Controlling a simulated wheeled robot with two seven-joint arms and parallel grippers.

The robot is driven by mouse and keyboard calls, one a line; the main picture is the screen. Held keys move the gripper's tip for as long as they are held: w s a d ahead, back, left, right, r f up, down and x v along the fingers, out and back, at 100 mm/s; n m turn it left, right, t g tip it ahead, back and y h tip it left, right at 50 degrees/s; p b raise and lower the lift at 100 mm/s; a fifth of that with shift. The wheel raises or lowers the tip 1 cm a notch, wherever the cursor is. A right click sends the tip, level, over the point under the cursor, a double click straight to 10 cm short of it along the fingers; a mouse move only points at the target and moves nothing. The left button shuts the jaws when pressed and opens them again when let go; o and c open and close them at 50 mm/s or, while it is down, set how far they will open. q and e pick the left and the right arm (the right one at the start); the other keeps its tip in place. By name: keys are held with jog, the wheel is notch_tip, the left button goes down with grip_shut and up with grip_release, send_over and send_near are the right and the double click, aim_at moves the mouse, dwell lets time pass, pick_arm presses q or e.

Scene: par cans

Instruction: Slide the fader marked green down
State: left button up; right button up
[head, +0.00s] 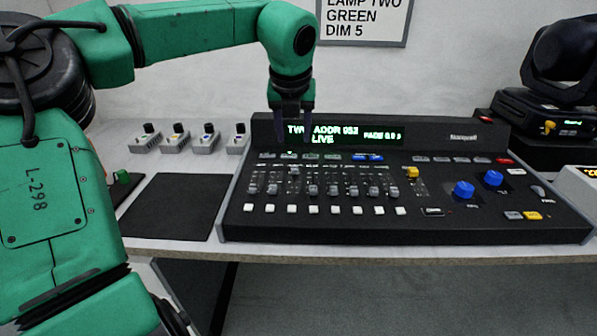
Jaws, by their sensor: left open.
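The black lighting console (400,223) stands on the bench with a row of several grey faders. One fader (293,170), third from the left, sits higher in its slot than the others. The fourth fader (313,190) and its neighbours sit lower. Small labels lie above the row, but I cannot read which one marks green. My left gripper (293,136) points down above the back of the console, in front of the left end of its display. It is open and empty, apart from the faders. My right gripper is not in view.
The lit display (345,135) shows green text. A wall sign (362,25) reads lamp two, green, dim 5. Several small knob boxes (204,142) stand behind a dark mat (175,206) to the left. Blue knobs (464,191) rise at the console's right, and a moving-head lamp (560,60) stands behind.

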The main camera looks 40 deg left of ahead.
aim_at(295, 168)
pick_arm(q)
jog(key=x, duration=1.2)
jog(key=shift+f, duration=0.15)
grip_shut()
dwell(0.7)
